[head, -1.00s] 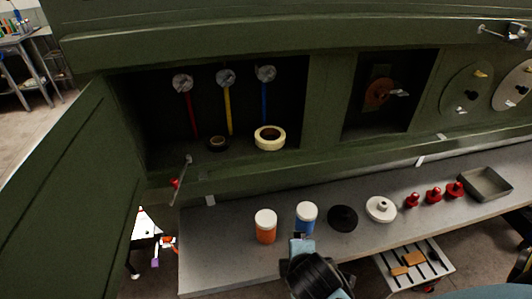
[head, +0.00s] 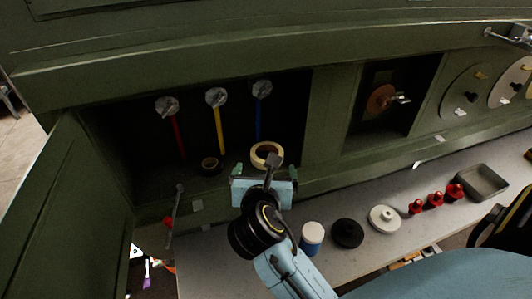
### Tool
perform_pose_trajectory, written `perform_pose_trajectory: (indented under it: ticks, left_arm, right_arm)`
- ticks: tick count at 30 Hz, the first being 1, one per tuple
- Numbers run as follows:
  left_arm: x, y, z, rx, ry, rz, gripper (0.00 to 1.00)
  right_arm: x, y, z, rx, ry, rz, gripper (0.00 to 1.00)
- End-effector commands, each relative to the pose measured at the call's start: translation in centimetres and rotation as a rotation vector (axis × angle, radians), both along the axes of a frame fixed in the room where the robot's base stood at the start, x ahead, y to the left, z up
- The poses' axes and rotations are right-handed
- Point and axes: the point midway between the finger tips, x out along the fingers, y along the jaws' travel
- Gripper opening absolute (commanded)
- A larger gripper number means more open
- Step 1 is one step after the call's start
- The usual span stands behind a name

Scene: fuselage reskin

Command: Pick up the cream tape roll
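The cream tape roll (head: 258,149) lies on the floor of the left recess in the green fuselage panel, near its front right. Its lower right part is hidden behind my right gripper. My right gripper (head: 265,172), on the arm from the lower right, is just in front of the roll at the recess opening. Its two fingertips are spread wide, one to each side of the roll as seen here, and I see nothing held. I cannot tell whether they touch the roll. My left gripper is not in view.
A smaller dark tape roll (head: 210,164) lies to the left in the recess. Red, yellow (head: 219,130) and blue strips hang at its back. The grey shelf below holds a blue-and-white bottle (head: 312,236), black disc (head: 347,233), white disc (head: 384,218), red pieces and a grey tray (head: 482,181).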

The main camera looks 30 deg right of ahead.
Motion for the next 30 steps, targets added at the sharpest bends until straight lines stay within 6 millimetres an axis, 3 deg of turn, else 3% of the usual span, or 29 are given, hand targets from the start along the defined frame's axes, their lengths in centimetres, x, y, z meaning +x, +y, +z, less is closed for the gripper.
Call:
perform_pose_trajectory:
  ticks: [3,11,19,29,30]
  left_arm:
    - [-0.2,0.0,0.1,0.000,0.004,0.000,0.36]
    - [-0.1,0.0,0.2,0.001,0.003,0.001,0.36]
    - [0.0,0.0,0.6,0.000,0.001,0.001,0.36]
    - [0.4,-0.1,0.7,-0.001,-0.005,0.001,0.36]
    - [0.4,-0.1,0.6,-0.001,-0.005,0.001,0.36]
  right_arm:
    - [1.6,-1.2,-0.7,-0.002,0.000,-0.001,0.98]
    - [3.2,-2.4,-1.4,0.002,0.000,-0.002,0.98]
    - [6.3,-4.5,-2.5,0.002,0.001,-0.002,0.98]
    - [6.9,-5.0,-2.9,0.004,0.000,0.000,0.98]
    - [6.9,-5.0,-2.9,0.004,0.000,0.000,0.94]
